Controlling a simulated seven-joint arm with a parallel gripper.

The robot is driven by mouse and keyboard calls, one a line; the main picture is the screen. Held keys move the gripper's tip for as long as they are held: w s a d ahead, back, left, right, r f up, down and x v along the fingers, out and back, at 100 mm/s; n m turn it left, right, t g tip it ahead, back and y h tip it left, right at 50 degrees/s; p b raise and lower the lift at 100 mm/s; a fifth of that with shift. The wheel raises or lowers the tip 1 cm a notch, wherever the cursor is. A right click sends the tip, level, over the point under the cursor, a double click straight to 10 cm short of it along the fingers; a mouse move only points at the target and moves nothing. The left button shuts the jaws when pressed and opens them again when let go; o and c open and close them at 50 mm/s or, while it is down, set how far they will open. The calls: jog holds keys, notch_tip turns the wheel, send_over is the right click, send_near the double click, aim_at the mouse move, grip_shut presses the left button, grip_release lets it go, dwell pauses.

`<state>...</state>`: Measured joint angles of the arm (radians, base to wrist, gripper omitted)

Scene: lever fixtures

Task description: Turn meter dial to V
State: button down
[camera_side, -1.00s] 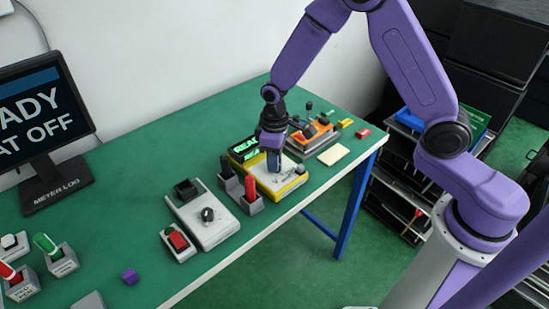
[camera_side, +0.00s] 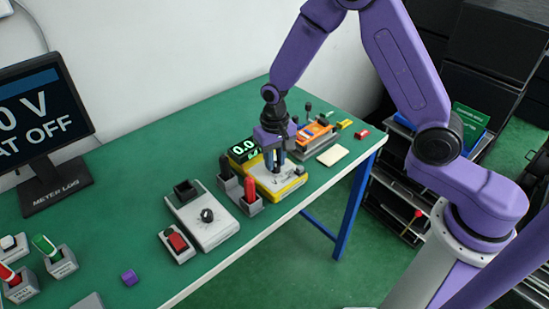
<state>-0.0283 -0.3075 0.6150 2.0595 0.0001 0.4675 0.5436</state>
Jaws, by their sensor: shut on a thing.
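The yellow meter (camera_side: 292,188) with a pale face and a lit green display (camera_side: 243,150) sits on the green table. The display reads "0.0" as far as it shows. My gripper (camera_side: 274,170) points down over the meter's face with its fingers shut on the dial. The dial is mostly hidden between the fingers, so I cannot tell its pointer's direction. The monitor (camera_side: 38,112) at the left shows "0 V" and "AT OFF", cut off at the picture's edge.
Red and black probes (camera_side: 249,190) stand in holders just left of the meter. A grey box with a black knob (camera_side: 207,215) and a red switch (camera_side: 177,240) lie further left. An orange device (camera_side: 313,132) is behind right.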

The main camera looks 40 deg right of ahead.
aim_at(276, 164)
jog(key=shift+m, duration=0.4)
jog(key=c, duration=0.9)
grip_release()
notch_tip(276, 164, up, 18)
jog(key=shift+f, duration=0.2)
jog(key=shift+s, duration=0.1)
jog(key=s+d+n, duration=0.2)
jog(key=s+n, duration=0.3)
jog(key=s, duration=0.4)
jog(key=s+d+f+n, duration=0.1)
jog(key=s+n, duration=0.4)
jog(key=s, duration=0.5)
jog(key=s+d+f+n, duration=0.1)
jog(key=s+d+n, duration=0.2)
jog(key=s, duration=0.6)
jog(key=shift+s+n, duration=0.25)
jog(key=shift+n, duration=1.15)
